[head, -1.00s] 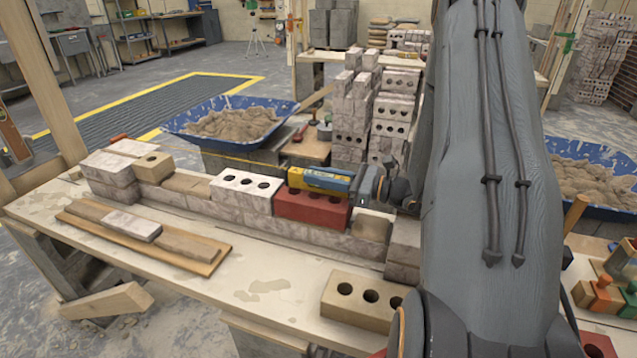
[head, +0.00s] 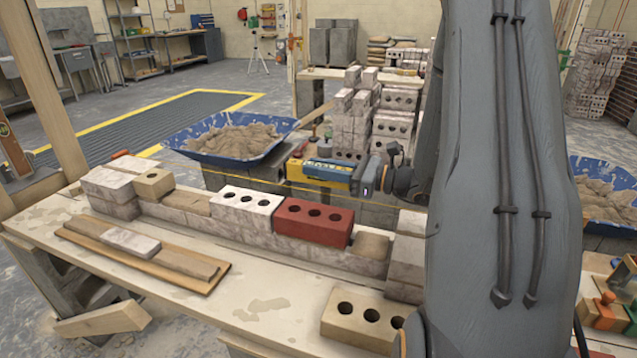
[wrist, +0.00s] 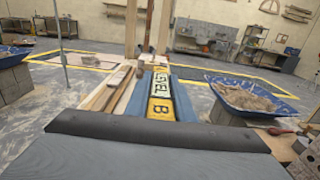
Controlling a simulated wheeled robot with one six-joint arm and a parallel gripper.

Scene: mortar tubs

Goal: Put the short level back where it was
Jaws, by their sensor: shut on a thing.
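My gripper (head: 358,174) is shut on the short level (head: 325,171), a yellow bar with blue beside it. It holds the level roughly horizontal above and behind the red brick (head: 312,222), clear of the wall's top. In the wrist view the level (wrist: 161,95) runs away from me with black lettering, "LEVEL" and "B", between blue strips. My arm hides part of the wall's right end in the head view. No empty resting spot for the level can be made out for sure.
A low brick wall stands on the bench (head: 265,305), with a white brick (head: 247,208) beside the red one. A yellow line (head: 240,178) runs along behind it. A blue mortar tub (head: 215,158) is behind. A tan holed brick (head: 362,318) lies in front.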

